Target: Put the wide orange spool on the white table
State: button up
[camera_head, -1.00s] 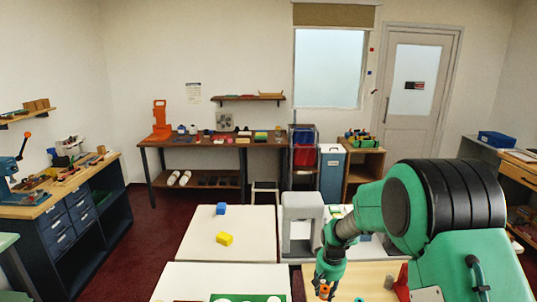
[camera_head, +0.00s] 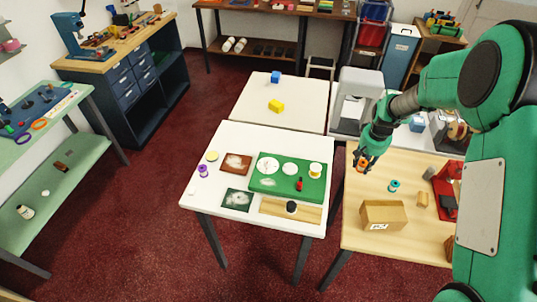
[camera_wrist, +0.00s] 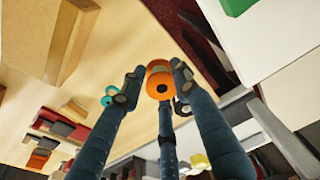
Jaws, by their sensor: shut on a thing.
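The wide orange spool (camera_wrist: 159,80) is between the fingers of my gripper (camera_wrist: 158,92) in the wrist view, which are shut on it. In the head view, my gripper (camera_head: 363,162) holds the orange spool (camera_head: 361,168) over the back left part of the light wooden table. A gap to the tabletop is hard to judge. The near white table (camera_head: 206,200) stands left of that table, holding a green board (camera_head: 264,189). Another white table (camera_head: 248,106) stands behind it, with a blue block (camera_head: 275,77) and a yellow block (camera_head: 276,106).
The wooden table (camera_head: 358,238) holds a teal spool (camera_head: 394,186), a cardboard box (camera_head: 383,214) and a red holder (camera_head: 444,192). The near white table has a purple spool (camera_head: 203,171), dark swatches and a wooden strip (camera_head: 270,207). Its front left corner is bare.

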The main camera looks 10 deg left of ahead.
jog(key=w+a+r+n, duration=0.1)
jog(key=w+a, duration=0.2)
jog(key=a, duration=0.4)
jog(key=w+a+r+n, duration=0.1)
jog(key=w+a+r, duration=0.15)
jog(key=a, duration=0.55)
jog(key=r+n+p, duration=0.1)
jog(key=r+n, duration=0.1)
send_over(290, 150)
jog(key=shift+s+d+f+y, duration=0.15)
jog(key=shift+f+y, duration=0.1)
jog(key=shift+y, duration=0.05)
jog(key=shift+f+b, duration=0.35)
jog(key=shift+f, duration=2.8)
jog(key=shift+f+b, duration=0.35)
jog(key=shift+f, duration=1.5)
jog(key=shift+f, duration=0.1)
jog(key=o, duration=1)
